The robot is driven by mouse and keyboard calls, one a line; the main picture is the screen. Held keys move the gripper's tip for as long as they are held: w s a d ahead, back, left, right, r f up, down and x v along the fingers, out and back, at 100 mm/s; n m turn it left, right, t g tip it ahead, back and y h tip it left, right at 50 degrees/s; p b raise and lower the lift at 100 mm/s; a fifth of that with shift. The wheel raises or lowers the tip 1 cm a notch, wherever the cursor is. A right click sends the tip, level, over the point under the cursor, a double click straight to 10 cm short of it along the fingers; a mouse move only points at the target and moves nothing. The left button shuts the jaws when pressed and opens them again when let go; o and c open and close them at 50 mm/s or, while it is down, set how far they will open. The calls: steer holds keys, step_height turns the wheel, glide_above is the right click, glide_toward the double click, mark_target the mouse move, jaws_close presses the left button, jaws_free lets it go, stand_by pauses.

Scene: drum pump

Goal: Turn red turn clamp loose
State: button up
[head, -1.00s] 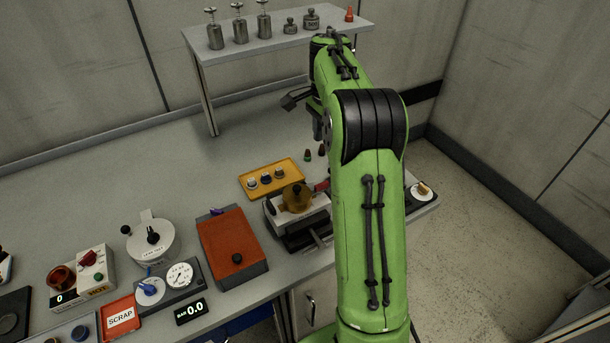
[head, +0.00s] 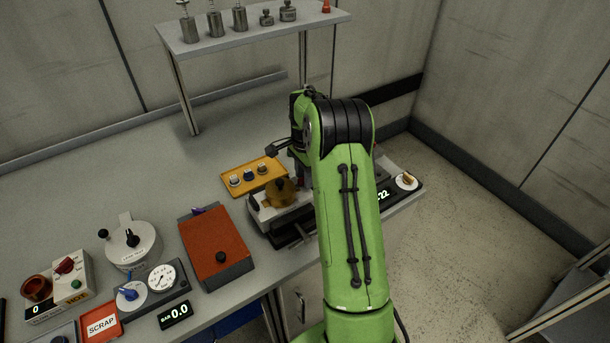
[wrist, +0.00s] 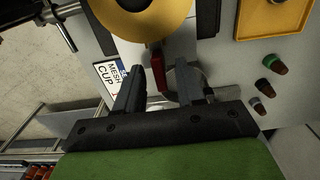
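The red turn clamp (wrist: 158,68) shows in the wrist view as a short red lever beside the round amber part (wrist: 145,18) of the device. My gripper (wrist: 160,76) is open, with one dark finger on each side of the red lever. I cannot tell whether either finger touches it. In the head view, the amber part (head: 281,192) sits on a white and dark device (head: 290,215) on the bench. My arm hides the clamp and most of my gripper there.
A yellow tray (head: 231,186) with small cups lies behind the device. An orange-red box (head: 215,248) stands to its left. Several small coloured pieces (wrist: 270,64) stand near the gripper's right side in the wrist view. A shelf (head: 250,30) with weights stands at the back.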

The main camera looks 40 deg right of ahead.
jaws_close()
steer(key=shift+n, duration=0.3)
steer(key=n+p, duration=0.1)
steer(key=n, duration=0.2)
steer(key=shift+r+n, duration=0.1)
steer(key=shift+n, duration=0.2)
steer(key=n, duration=0.4)
steer(key=shift+n+p, duration=0.3)
steer(key=shift+p, duration=0.1)
steer(key=n, duration=0.4)
steer(key=shift+n, duration=2.5)
